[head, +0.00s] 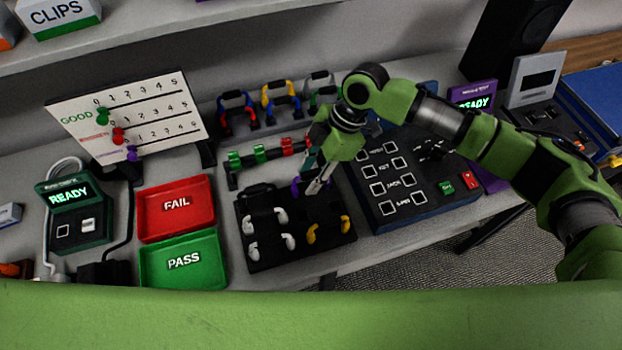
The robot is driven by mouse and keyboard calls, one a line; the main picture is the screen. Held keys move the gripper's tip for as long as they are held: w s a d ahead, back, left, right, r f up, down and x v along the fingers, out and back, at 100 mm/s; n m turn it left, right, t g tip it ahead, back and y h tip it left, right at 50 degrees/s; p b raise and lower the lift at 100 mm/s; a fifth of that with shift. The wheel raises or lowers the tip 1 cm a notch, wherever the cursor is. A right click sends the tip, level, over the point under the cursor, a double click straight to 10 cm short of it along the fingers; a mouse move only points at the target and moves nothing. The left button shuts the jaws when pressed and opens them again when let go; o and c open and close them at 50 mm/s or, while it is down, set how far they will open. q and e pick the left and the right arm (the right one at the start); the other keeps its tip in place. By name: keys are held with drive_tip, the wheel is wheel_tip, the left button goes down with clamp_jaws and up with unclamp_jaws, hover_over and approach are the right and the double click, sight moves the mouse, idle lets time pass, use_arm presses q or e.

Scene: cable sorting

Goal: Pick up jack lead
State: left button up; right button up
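Several short leads with thick plug ends lie in a black tray (245,262). Two white leads (268,218) (270,246) are on its left side and a yellow lead (328,230) is at its front right. A purple plug end (296,188) shows at the back of the tray, right beside my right gripper (316,187). The gripper points down over the tray's back right part and hides most of that purple lead. I cannot tell whether its fingers touch or hold it. No readable mark shows which lead is the jack lead. My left gripper is out of view.
A dark test panel (405,185) with labelled sockets stands close right of the tray. Red FAIL (176,222) and green PASS (158,262) trays lie left. Behind are a low rail with red and green clips (261,154) and upright coloured leads (234,100).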

clamp_jaws()
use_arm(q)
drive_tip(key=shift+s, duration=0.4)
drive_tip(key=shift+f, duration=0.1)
use_arm(e)
drive_tip(key=shift+r, duration=0.15)
drive_tip(key=shift+r+b, duration=0.55)
drive_tip(key=shift+r, duration=0.05)
use_arm(q)
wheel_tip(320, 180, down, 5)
drive_tip(key=b, duration=0.4)
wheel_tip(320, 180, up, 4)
drive_tip(key=p, duration=0.4)
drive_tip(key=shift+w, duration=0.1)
use_arm(e)
drive_tip(key=s+d+r, duration=0.4)
drive_tip(key=d+r, duration=0.1)
drive_tip(key=r, duration=0.2)
drive_tip(key=s+d+r, duration=0.4)
drive_tip(key=d+r, duration=0.2)
drive_tip(key=r, duration=0.1)
drive_tip(key=shift+s+r, duration=0.3)
drive_tip(key=shift+r, duration=0.05)
